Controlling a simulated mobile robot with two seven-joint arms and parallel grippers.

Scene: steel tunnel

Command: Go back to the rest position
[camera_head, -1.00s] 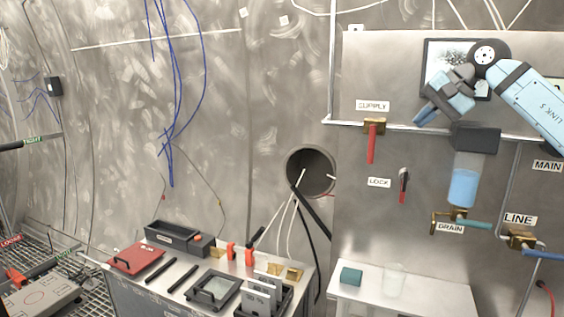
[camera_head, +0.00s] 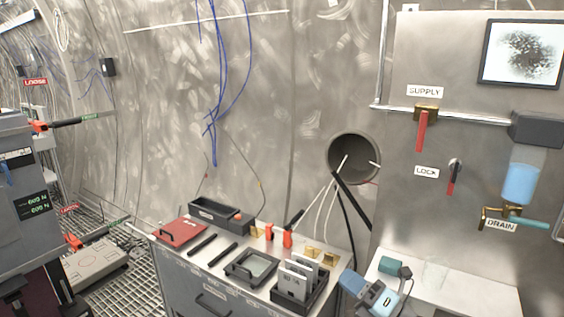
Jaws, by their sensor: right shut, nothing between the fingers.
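My right gripper (camera_head: 352,281) shows low in the picture, at the bottom edge right of centre. It is blue and grey, and its fingers are shut with nothing held. It is in front of the gap between the steel cabinet (camera_head: 190,275) and the white shelf (camera_head: 455,290). Most of my right arm is out of the picture below. My left gripper is not in view.
The cabinet top carries a red plate (camera_head: 181,233), a black tray (camera_head: 220,214) and a rack (camera_head: 300,280) with grey plates. A wall panel (camera_head: 405,60) holds the red SUPPLY lever (camera_head: 422,132). A grey machine (camera_head: 25,215) stands at left.

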